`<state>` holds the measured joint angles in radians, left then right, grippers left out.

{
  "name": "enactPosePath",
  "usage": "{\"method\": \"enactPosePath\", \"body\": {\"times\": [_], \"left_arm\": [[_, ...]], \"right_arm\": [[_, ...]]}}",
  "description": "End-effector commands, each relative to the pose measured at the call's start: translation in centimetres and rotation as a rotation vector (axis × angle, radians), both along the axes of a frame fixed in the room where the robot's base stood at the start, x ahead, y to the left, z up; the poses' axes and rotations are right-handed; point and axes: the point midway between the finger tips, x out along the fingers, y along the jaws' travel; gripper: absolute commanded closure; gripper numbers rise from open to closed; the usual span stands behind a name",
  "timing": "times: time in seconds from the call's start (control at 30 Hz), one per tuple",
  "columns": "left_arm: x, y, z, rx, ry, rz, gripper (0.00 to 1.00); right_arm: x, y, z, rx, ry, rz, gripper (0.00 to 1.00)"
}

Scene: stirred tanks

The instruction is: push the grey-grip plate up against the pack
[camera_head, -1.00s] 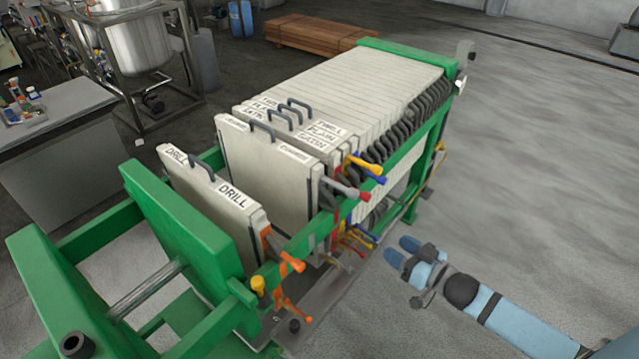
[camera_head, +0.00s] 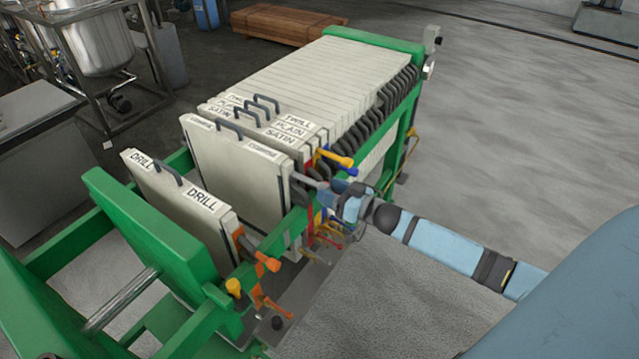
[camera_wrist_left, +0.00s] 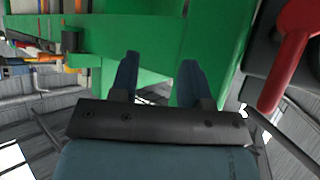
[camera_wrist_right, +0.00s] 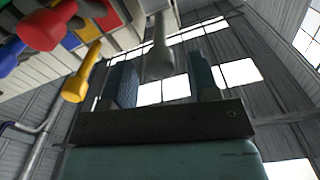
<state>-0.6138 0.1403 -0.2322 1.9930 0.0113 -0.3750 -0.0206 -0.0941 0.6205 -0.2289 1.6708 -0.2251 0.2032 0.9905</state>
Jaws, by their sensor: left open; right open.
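The grey-grip plate (camera_head: 237,190) is a pale plate with a dark top handle. It stands upright between the drill plate and the pack (camera_head: 335,95). Its grey grip (camera_head: 308,181) sticks out at its right edge; the right wrist view shows the grip (camera_wrist_right: 159,48) between my fingers. My right gripper (camera_head: 338,196) is open around or right at this grip; contact cannot be told. My left gripper (camera_wrist_left: 158,85) is open and empty in the left wrist view, facing green frame parts; it is out of the head view.
The drill plate (camera_head: 180,205) with an orange grip (camera_head: 267,262) stands apart at the front, near the green head plate (camera_head: 150,240). Yellow, red and blue grips crowd beside my right gripper, including a yellow grip (camera_wrist_right: 82,75). A green rail (camera_head: 405,150) runs along the press.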

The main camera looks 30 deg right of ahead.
Motion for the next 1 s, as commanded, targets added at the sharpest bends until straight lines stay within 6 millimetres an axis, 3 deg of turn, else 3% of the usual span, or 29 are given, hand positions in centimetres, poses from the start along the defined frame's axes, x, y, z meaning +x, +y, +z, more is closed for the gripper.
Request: {"method": "enactPosePath", "body": {"times": [0.2,0.6,0.83,0.87,1.0], "left_arm": [[0.0,0.1,0.3,0.001,0.001,0.003,0.57],[-0.1,0.1,0.3,0.001,0.003,0.004,0.57],[-0.1,0.1,0.4,0.001,0.003,0.005,0.57],[-0.1,0.1,0.4,0.001,0.003,0.005,0.57],[-0.1,0.1,0.4,0.000,0.002,0.004,0.57]], "right_arm": [[2.7,1.1,0.1,0.001,-0.001,0.000,0.45],[3.4,1.4,0.0,0.001,0.000,0.000,0.45],[3.3,1.4,0.0,0.001,0.000,0.000,0.96],[3.3,1.4,0.0,0.001,0.000,0.000,1.00],[3.4,1.3,0.0,0.000,0.001,0.000,1.00]]}}
